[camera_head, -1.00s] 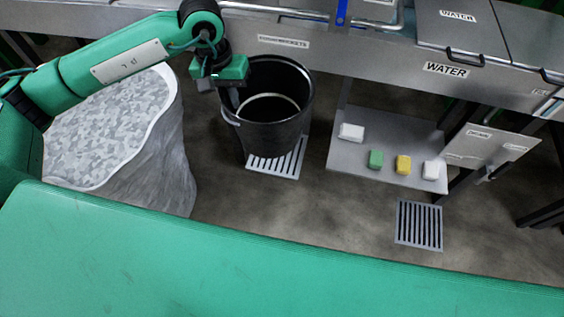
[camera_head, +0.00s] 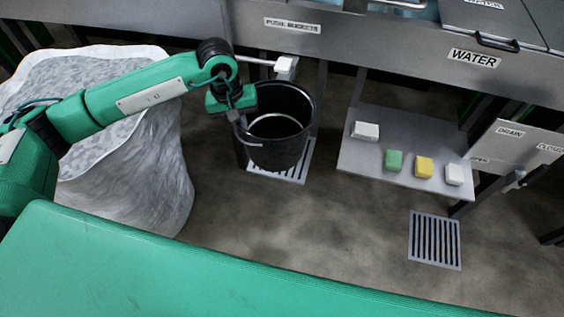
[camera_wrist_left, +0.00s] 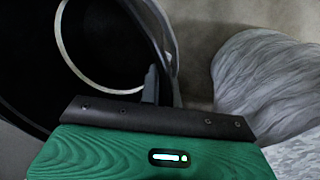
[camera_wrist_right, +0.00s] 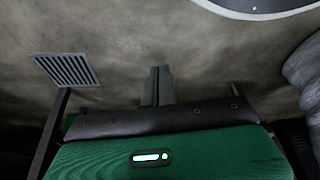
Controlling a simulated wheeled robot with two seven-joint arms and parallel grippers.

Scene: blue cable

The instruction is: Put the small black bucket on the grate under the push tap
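The black bucket (camera_head: 285,148) is upright over the left floor grate (camera_head: 297,172) and hides much of it. I cannot tell whether its base touches the grate. The push tap (camera_head: 286,68), a pipe with a pale end block, reaches out just above the bucket's back rim. My left gripper (camera_head: 242,125) is at the bucket's left rim; in the left wrist view its fingers (camera_wrist_left: 163,88) are closed on the rim of the bucket (camera_wrist_left: 95,45). My right gripper (camera_wrist_right: 157,86) shows only in its wrist view, fingers together and empty above the floor.
A large grey bag-lined bin (camera_head: 130,175) stands left of the bucket. A low shelf (camera_head: 380,175) with several small blocks is to the right. A second grate (camera_head: 435,240) lies in front of it. The sink counter (camera_head: 400,52) runs along the back. Floor between is clear.

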